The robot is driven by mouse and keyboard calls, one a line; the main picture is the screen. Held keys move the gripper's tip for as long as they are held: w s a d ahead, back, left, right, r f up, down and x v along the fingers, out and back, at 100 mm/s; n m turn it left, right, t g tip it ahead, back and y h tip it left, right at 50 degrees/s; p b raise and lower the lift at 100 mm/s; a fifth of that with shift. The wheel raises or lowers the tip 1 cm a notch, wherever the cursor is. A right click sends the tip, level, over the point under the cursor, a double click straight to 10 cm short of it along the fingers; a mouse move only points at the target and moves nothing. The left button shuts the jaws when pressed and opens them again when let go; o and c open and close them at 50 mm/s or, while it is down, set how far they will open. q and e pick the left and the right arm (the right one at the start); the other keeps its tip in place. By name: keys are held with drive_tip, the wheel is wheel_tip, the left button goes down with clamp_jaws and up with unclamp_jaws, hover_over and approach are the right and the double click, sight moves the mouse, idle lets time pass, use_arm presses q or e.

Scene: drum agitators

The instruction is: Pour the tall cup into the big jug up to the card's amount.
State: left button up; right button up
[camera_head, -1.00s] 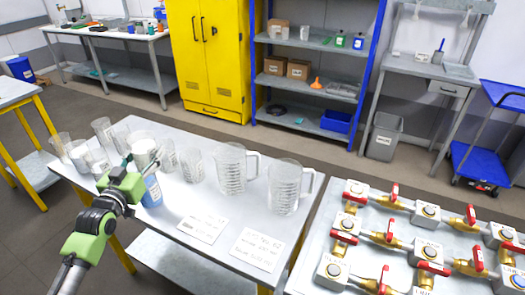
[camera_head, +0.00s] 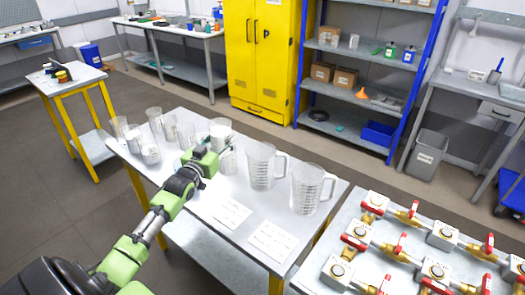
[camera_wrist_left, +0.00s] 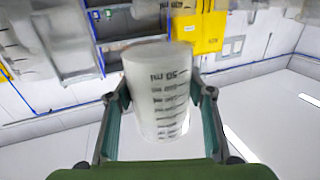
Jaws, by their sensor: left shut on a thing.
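My left gripper (camera_head: 216,152) is shut on a whitish measuring cup (camera_head: 220,128), held above the table among the other cups. In the left wrist view the cup (camera_wrist_left: 162,95) sits between the fingers, with dark volume marks; its fill level cannot be told. Two clear handled jugs with dark scales stand to the right of the gripper: one jug (camera_head: 261,166) nearer, and another jug (camera_head: 307,188) further right. Two cards lie at the table's front, a left card (camera_head: 230,212) and a right card (camera_head: 273,240); their writing is too small to read. My right gripper is not in view.
Several clear cups stand left of the gripper, including a cup (camera_head: 150,154) at the front; another cup (camera_head: 229,162) stands close to its right. A board with brass valves (camera_head: 400,235) is at the right. The white table (camera_head: 185,232) has bare room around the cards.

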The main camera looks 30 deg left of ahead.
use_arm(q)
drive_tip(key=shift+d+m, duration=0.35)
drive_tip(key=shift+m, duration=0.15)
drive_tip(key=shift+w+f+m, duration=0.15)
drive_tip(key=shift+f+m, duration=0.1)
drive_tip(key=shift+m, duration=0.25)
drive_tip(key=shift+w+d+r+m+g+p, duration=0.2)
drive_tip(key=shift+r+m+g+p, duration=0.1)
drive_tip(key=shift+r+m+p, duration=0.1)
drive_tip(key=shift+d+r+m, duration=0.25)
drive_tip(key=shift+d+m, duration=0.05)
drive_tip(key=shift+m, duration=0.2)
drive_tip(key=shift+d+f+m+b, duration=0.2)
drive_tip(key=shift+f+m+b, duration=0.1)
drive_tip(key=shift+f+m, duration=0.1)
drive_tip(key=shift+w+f, duration=0.1)
drive_tip(key=shift+w, duration=0.15)
drive_tip(key=shift+d+m+g, duration=0.15)
drive_tip(key=shift+m+g, duration=0.15)
drive_tip(key=shift+s+d+r, duration=0.1)
drive_tip(key=shift+s+r, duration=0.05)
drive_tip(key=shift+r, duration=0.15)
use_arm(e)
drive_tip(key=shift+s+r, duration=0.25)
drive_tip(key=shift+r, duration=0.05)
